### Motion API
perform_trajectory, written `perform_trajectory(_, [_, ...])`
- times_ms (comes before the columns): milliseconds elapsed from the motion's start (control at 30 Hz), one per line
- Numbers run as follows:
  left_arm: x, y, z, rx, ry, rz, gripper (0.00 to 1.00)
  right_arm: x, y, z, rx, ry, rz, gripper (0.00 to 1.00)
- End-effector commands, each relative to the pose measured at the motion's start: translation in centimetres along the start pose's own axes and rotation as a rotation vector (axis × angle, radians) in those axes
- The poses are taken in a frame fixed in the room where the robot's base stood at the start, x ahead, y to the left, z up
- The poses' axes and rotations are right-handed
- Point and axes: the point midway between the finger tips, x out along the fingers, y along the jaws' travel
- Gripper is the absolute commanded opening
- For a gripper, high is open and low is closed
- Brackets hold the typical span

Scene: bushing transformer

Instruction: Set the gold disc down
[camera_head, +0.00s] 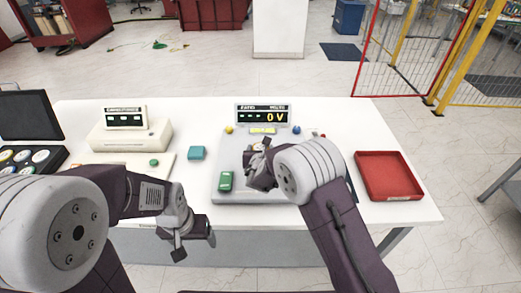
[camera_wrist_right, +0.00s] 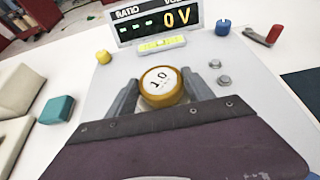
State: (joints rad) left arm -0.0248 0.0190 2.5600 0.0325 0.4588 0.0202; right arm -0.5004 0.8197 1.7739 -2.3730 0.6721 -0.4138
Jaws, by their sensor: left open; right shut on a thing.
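The gold disc (camera_wrist_right: 160,86) has a white face marked "1.0". In the right wrist view it sits between the two fingers of my right gripper (camera_wrist_right: 160,96), which is shut on it. In the head view my right gripper (camera_head: 258,168) is over the grey test plate (camera_head: 208,190), and the disc is mostly hidden by it. I cannot tell whether the disc touches the plate. My left gripper (camera_head: 194,240) is open and empty at the table's front edge.
A display (camera_head: 263,115) reading 0 V stands behind the plate, with a yellow knob (camera_head: 229,129) and a blue knob (camera_head: 297,129). A green block (camera_head: 225,181) is on the plate. A teal block (camera_head: 196,153) is left of it, and a red tray (camera_head: 388,177) at right.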

Motion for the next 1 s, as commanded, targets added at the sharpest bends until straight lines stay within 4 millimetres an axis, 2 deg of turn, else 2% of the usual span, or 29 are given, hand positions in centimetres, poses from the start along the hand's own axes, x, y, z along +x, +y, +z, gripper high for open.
perform_trajectory(67, [0.5, 0.0, 0.1, 0.000, 0.000, 0.000, 0.78, 0.1, 0.0, -0.3, 0.000, -0.002, 0.000, 0.04])
perform_trajectory(100, [0.5, 0.0, 0.1, 0.000, 0.000, 0.000, 0.78, 0.1, 0.0, -0.3, 0.000, 0.000, 0.000, 0.63])
perform_trajectory(167, [0.3, 0.0, 0.0, 0.000, 0.000, 0.000, 0.78, 0.1, 0.0, -0.2, 0.000, 0.001, 0.000, 0.80])
perform_trajectory(200, [0.3, 0.0, 0.0, 0.000, 0.000, 0.000, 0.78, 0.1, 0.0, -0.2, 0.000, 0.001, 0.000, 0.82])
perform_trajectory(600, [-0.1, 0.0, 0.0, 0.000, 0.000, 0.000, 0.78, -0.5, 0.1, 0.1, 0.000, 0.001, 0.001, 0.82])
perform_trajectory(667, [0.2, 0.0, 0.0, 0.000, 0.000, 0.000, 0.78, -1.6, 0.2, 0.0, 0.000, 0.000, 0.003, 0.82])
perform_trajectory(1000, [1.1, 0.0, 0.1, 0.000, 0.000, 0.000, 0.78, -9.8, 0.1, 0.1, -0.001, -0.001, 0.004, 0.82])
